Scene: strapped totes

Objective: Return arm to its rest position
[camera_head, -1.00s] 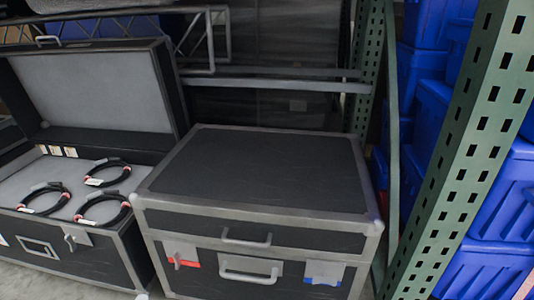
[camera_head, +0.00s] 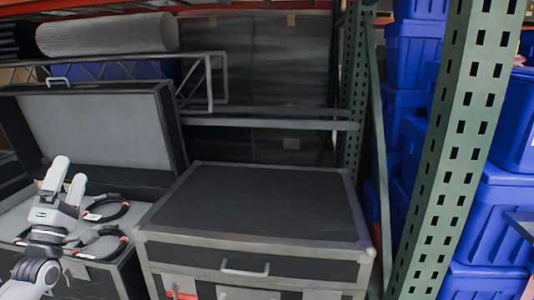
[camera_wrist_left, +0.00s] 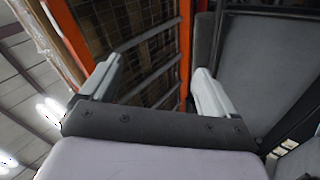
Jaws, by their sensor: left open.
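My left gripper (camera_head: 66,176) comes in at the lower left of the head view, in front of the open case (camera_head: 172,118). Its fingers are apart and point up, with nothing between them. In the left wrist view the two fingers (camera_wrist_left: 155,85) are also spread and empty. Coiled black cables (camera_head: 105,208) lie on the grey insert of the open case, partly hidden by my gripper and arm. My right gripper is not in view.
A closed black case (camera_head: 250,205) with grey edges stands right of the open one. A green perforated rack post (camera_head: 450,165) rises at the right, with stacked blue totes (camera_head: 495,220) behind it. Grey rack beams (camera_head: 270,123) run behind the cases.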

